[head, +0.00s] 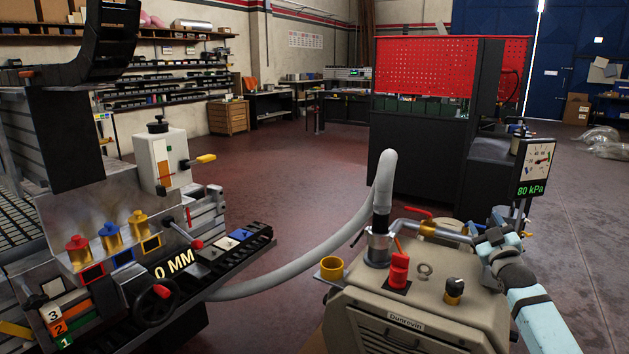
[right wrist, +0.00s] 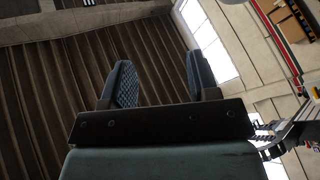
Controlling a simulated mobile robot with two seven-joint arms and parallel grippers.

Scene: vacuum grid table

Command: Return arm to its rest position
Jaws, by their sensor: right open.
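My right arm (head: 533,312) comes in from the lower right in the head view, light blue with dark joints. Its gripper (head: 484,232) is beside the right rear of the beige pump unit (head: 420,310). In the right wrist view the right gripper (right wrist: 160,85) has its two dark, ridged fingers apart. Nothing is between them, and they point up towards the ceiling and high windows. My left gripper is not in view.
The pump has a red knob (head: 399,270), a black-and-yellow knob (head: 453,291) and a grey hose (head: 300,277) leading left to the machine. A gauge (head: 533,168) reading 80 kPa stands right of the gripper. The machine's control panel (head: 125,265) reads 0 MM. Open floor (head: 270,190) lies behind.

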